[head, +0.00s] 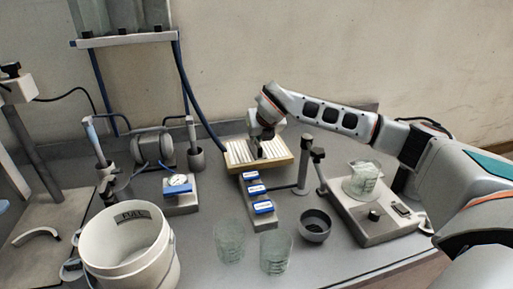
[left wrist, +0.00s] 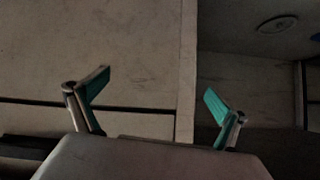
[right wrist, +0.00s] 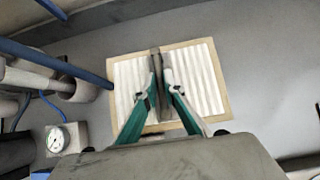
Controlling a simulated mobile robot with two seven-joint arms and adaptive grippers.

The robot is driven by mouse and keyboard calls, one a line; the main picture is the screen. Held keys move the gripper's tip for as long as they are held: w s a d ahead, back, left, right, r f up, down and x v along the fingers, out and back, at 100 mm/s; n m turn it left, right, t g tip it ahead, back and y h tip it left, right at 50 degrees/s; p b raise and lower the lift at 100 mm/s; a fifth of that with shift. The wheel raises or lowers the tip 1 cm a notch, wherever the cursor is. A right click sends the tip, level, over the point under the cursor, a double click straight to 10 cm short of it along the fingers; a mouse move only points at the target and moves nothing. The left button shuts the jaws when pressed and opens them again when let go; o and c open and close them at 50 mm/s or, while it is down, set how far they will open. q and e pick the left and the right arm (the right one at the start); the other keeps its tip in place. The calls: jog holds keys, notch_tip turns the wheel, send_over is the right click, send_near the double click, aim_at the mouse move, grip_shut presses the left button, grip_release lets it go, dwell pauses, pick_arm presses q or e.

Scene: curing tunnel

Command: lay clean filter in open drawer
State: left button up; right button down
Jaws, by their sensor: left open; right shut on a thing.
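The filter (head: 238,153), white and pleated in a tan frame, is at the back of the counter in the head view. It also shows in the right wrist view (right wrist: 205,80), with a dark upright strip across its middle. My right gripper (right wrist: 162,88) is above the filter, its fingers closed on that strip. In the head view the right gripper (head: 258,146) partly covers the filter. I cannot tell whether the filter rests on the counter or is just above it. My left gripper (left wrist: 155,95) is open and empty, facing a pale wall. I see no open drawer.
A white bucket marked FULL (head: 125,250) stands front left. Glass beakers (head: 229,242) and a dark bowl (head: 314,226) stand at the front. Blue-labelled blocks (head: 257,190) lie before the filter.

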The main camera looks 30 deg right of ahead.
aim_at(257, 151)
jog(key=shift+f, duration=1.75)
jog(key=shift+f, duration=0.15)
jog(key=c, duration=2.1)
grip_release()
jog(key=shift+c, duration=0.2)
